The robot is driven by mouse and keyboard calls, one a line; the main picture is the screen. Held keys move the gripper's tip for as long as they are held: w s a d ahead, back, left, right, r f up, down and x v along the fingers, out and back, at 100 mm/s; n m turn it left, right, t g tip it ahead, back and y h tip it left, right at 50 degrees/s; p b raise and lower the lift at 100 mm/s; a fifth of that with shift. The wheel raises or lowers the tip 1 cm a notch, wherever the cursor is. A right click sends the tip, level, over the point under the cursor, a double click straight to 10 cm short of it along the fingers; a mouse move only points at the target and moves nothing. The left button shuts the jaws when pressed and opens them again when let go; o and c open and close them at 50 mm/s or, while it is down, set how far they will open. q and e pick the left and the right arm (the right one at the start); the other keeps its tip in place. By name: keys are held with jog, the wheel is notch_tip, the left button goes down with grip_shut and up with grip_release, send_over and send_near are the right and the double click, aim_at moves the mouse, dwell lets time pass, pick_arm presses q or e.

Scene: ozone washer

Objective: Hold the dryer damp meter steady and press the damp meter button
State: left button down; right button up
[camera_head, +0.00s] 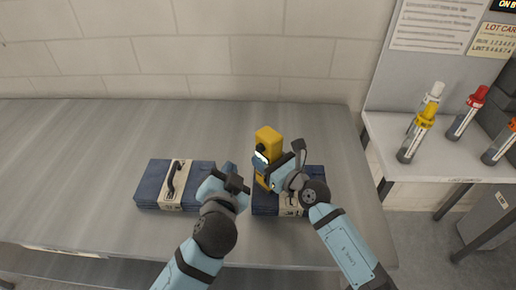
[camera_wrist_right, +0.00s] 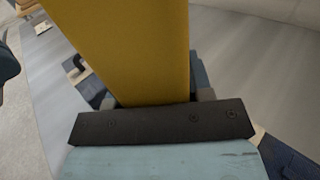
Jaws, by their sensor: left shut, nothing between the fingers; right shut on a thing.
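The damp meter is a yellow upright block (camera_head: 268,142) with a dark and pale face on its left side, in the head view. My right gripper (camera_head: 268,170) is shut on it and holds it above the right folded blue stack. In the right wrist view the yellow meter (camera_wrist_right: 130,45) fills the space in front of the gripper (camera_wrist_right: 160,105). My left gripper (camera_head: 233,181) is shut and empty, to the left of the meter and apart from it. The meter's button is too small to make out.
A folded blue stack with a pale band and dark handle (camera_head: 150,185) lies on the grey table (camera_head: 80,135) at left. Another blue stack (camera_head: 265,203) lies under my right gripper. A side shelf (camera_head: 385,150) at right holds several capped bottles. The table's left part is clear.

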jog(key=o, duration=1.1)
